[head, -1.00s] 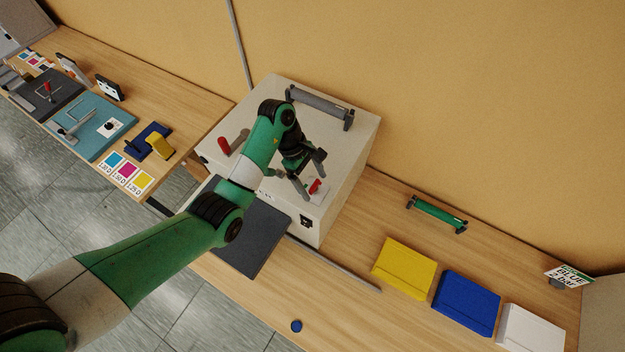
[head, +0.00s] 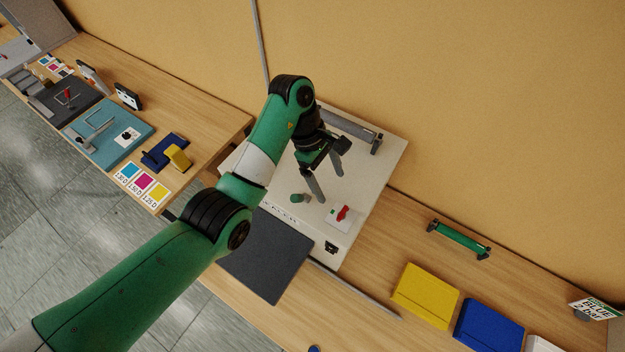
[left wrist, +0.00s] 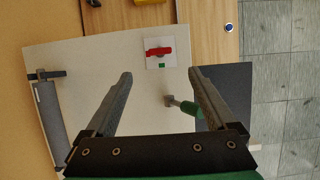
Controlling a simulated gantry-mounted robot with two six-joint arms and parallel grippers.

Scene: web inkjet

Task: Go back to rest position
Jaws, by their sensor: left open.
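My left gripper (head: 330,187) is open and empty above the top of the pale box-shaped machine (head: 372,185). In the left wrist view the open fingers (left wrist: 160,73) point toward the box top, with a clear gap between them. A red rotary switch (head: 343,213) on a white plate sits on the box top, apart from the fingers; it also shows in the left wrist view (left wrist: 159,51). A small green-handled lever (head: 297,198) is on the top near the front edge, and it shows near the right finger in the left wrist view (left wrist: 187,107). My right gripper is out of view.
A grey roller (head: 348,128) on brackets lies along the box's back, close behind my gripper. A dark panel (head: 265,255) is in front. Yellow (head: 425,294) and blue (head: 488,326) blocks and a green roller (head: 460,239) are to the right. The wall is behind.

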